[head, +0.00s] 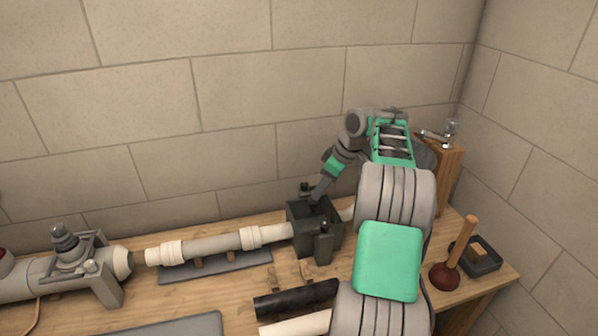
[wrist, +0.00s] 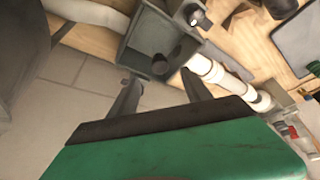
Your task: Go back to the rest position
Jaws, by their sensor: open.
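My gripper (head: 317,196) is at the end of my arm, which reaches over the right part of the bench and bends back to the left. Its tip is at the dark open-topped box (head: 300,238); the head view does not show clearly whether it is inside or above it. In the wrist view my gripper (wrist: 163,88) has two dark fingers spread apart, with nothing between them. The box (wrist: 143,62) lies just beyond the fingertips, with a dark round shape inside. My arm hides part of the bench behind it.
A white pipe (head: 217,246) with collars runs left from the box above a grey tray (head: 215,272). A clamped grey pipe (head: 30,284) is at far left. A black pipe (head: 295,298) lies in front. A plunger (head: 445,276) and wooden post (head: 451,180) stand right. Walls close the back and right.

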